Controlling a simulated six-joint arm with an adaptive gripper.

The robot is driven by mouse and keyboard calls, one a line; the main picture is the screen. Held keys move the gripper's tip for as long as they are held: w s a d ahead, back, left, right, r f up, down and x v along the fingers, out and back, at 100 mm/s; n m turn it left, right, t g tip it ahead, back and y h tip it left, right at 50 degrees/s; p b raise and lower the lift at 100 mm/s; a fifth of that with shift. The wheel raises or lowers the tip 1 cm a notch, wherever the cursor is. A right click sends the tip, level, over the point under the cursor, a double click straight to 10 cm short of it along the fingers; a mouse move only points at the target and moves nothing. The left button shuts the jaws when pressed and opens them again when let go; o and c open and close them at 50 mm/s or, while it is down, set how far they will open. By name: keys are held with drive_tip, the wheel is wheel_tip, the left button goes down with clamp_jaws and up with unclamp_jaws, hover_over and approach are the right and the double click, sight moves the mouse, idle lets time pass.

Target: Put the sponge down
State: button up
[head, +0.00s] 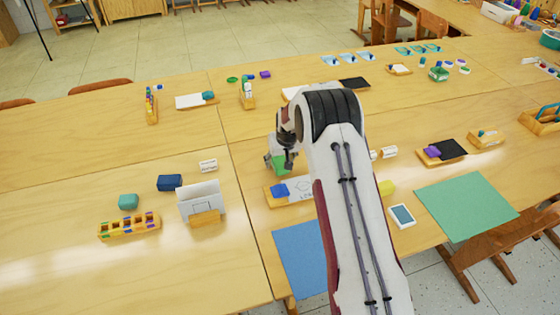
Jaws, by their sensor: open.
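My gripper (281,163) is open and points down over the middle table. A small green block (279,169), which may be the sponge, shows at its fingertips; I cannot tell whether it touches them or what it rests on. Just below in the picture, a blue block (280,190) sits on the left end of a wooden holder (277,202) beside a white card with marks (301,189). My arm hides the right part of that card and the table behind it.
On the left stand a dark blue box (169,183), a teal block (128,202), a wooden rack (129,228) and a white card in a stand (200,203). A blue sheet (300,258) and green sheet (466,206) lie along the front. Bare wood lies left of my gripper.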

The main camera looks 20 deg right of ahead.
drive_tip(key=v, duration=1.1)
drive_tip(key=shift+s+r, duration=0.15)
drive_tip(key=shift+r, duration=0.25)
idle(0.4)
drive_tip(key=s+a+r, duration=0.3)
drive_tip(key=s+r, duration=0.7)
drive_tip(key=r, duration=0.1)
drive_tip(key=s+a+r, duration=0.3)
drive_tip(key=s+r, duration=0.7)
drive_tip(key=s+a+r+t, duration=0.1)
drive_tip(key=s+a, duration=0.1)
drive_tip(key=s, duration=2.3)
drive_tip(key=shift+s+a+r, duration=0.15)
drive_tip(key=shift+a+r, duration=0.05)
drive_tip(key=shift+a, duration=0.05)
